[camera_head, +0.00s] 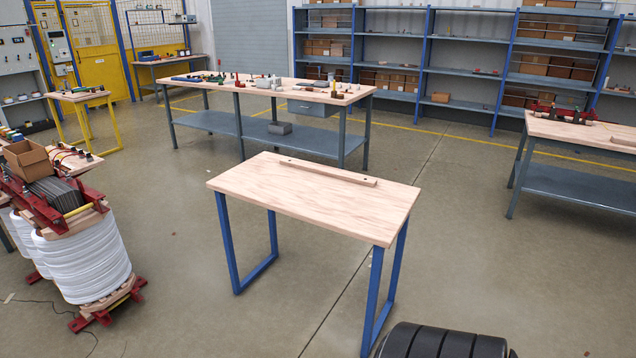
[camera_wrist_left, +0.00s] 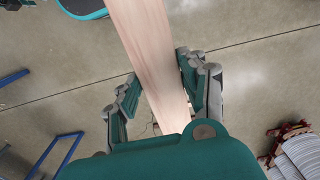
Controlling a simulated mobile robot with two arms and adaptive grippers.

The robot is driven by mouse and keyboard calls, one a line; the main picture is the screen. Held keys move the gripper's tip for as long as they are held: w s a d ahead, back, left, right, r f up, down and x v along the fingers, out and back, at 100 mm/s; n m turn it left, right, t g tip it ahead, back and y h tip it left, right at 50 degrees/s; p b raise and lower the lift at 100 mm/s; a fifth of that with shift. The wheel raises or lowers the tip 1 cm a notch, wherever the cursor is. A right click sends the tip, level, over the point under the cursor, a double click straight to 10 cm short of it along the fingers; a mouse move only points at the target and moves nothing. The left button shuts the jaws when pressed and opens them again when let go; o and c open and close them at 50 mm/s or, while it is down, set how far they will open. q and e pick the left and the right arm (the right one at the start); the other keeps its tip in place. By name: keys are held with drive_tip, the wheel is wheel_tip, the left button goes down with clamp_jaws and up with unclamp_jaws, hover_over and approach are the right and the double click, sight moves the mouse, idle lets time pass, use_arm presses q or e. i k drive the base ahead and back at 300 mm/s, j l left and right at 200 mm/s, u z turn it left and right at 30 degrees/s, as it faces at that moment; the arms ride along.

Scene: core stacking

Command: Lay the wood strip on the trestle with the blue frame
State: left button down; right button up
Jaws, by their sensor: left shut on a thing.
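The trestle with the blue frame (camera_head: 270,185) stands in the middle of the head view, with a pale wood top. A thin wood strip (camera_head: 325,172) with dark holes near its ends lies on this top, along the far edge. In the left wrist view my left gripper (camera_wrist_left: 158,70) is shut on a long pale wood strip (camera_wrist_left: 150,45), which runs between its fingers from top to bottom. The strip's far end is out of the picture and its near end is hidden by the gripper's body. My right gripper is in no view.
A coil unit (camera_head: 85,255) with red clamps stands left of the trestle; it also shows in the left wrist view (camera_wrist_left: 300,155). A cluttered workbench (camera_head: 355,95) is behind, another bench (camera_head: 560,130) at right. Blue bars (camera_wrist_left: 55,150) show over the floor. Most of the trestle top is clear.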

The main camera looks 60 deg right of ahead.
sight(316, 181)
drive_tip(key=z, duration=0.45)
drive_tip(key=i+z, duration=0.1)
drive_tip(key=z, duration=0.3)
drive_tip(key=i+z, duration=0.1)
drive_tip(key=z, duration=0.75)
drive_tip(key=i+j+z, duration=1.25)
drive_tip(key=j, duration=0.25)
drive_tip(key=k+l, duration=0.05)
